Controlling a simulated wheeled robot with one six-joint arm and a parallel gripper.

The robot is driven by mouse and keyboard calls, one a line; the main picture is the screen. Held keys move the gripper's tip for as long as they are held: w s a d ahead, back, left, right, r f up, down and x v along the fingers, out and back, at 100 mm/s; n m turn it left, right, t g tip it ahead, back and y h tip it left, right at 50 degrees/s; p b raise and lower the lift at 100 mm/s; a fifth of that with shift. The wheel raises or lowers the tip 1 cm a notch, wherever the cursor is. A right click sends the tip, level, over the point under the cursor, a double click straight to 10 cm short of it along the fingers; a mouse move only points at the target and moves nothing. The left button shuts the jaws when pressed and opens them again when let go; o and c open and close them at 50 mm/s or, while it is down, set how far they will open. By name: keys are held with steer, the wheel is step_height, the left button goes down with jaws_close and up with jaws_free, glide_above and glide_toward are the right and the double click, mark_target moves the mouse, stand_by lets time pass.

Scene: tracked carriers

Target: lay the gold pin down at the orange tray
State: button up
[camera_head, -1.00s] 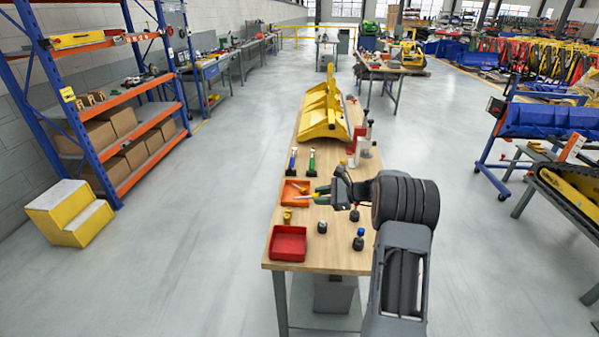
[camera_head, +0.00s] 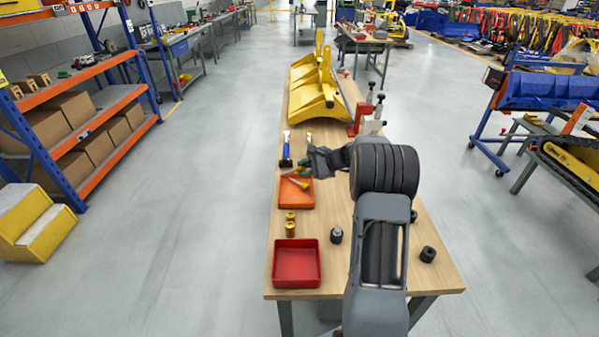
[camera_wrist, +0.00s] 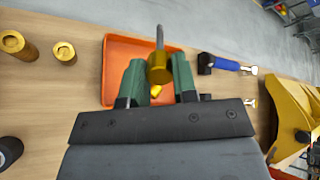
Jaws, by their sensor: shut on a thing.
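The orange tray (camera_head: 296,201) lies on the wooden bench, and it also shows in the wrist view (camera_wrist: 116,45) behind my fingers. My gripper (camera_head: 300,170) is shut on the gold pin, holding it over the tray area with a gap below. In the wrist view the pin (camera_wrist: 159,68) sits between the green fingertips of my gripper (camera_wrist: 158,78), its thick gold head between them and its thin shaft pointing up the picture. A small yellow piece (camera_wrist: 155,90) shows inside the tray, partly hidden by the pin and fingers.
Two gold cylinders (camera_head: 290,229) and a red tray (camera_head: 297,264) stand on the near side of the orange tray. A blue-handled tool (camera_head: 286,150) lies beyond it, with large yellow parts (camera_head: 318,95) farther back. Dark knobs (camera_head: 336,235) stand to the right.

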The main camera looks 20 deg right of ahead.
steer(key=shift+w+f, duration=0.3)
steer(key=shift+f, duration=0.15)
steer(key=shift+s+d+r, duration=0.1)
steer(key=shift+b, duration=0.35)
step_height(320, 180, down, 9)
steer(key=b, duration=0.6)
steer(key=shift+b, duration=0.4)
steer(key=o, duration=1)
steer(key=shift+s+d, duration=0.1)
steer(key=v, duration=1.3)
steer(key=shift+s+r, duration=0.15)
steer(key=shift+r, duration=0.15)
